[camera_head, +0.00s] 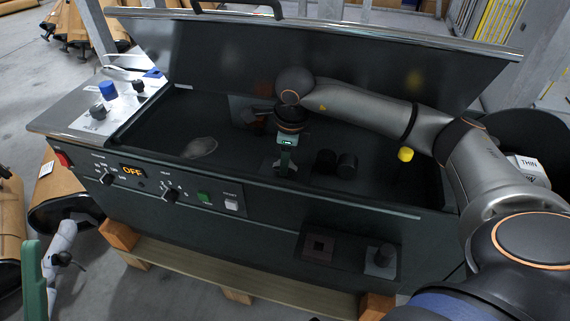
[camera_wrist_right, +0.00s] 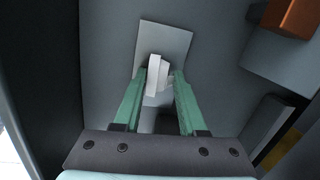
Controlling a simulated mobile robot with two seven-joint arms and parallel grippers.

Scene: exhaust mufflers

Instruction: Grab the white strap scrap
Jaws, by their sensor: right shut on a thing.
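The white strap scrap (camera_wrist_right: 156,76) is a small pale folded piece between the green fingertips in the right wrist view. My right gripper (camera_wrist_right: 158,80) is shut on it. I cannot make out the scrap there.
A flat grey piece (camera_head: 200,147) lies left on the dark floor. The raised lid (camera_head: 210,55) stands behind; the front wall carries controls.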

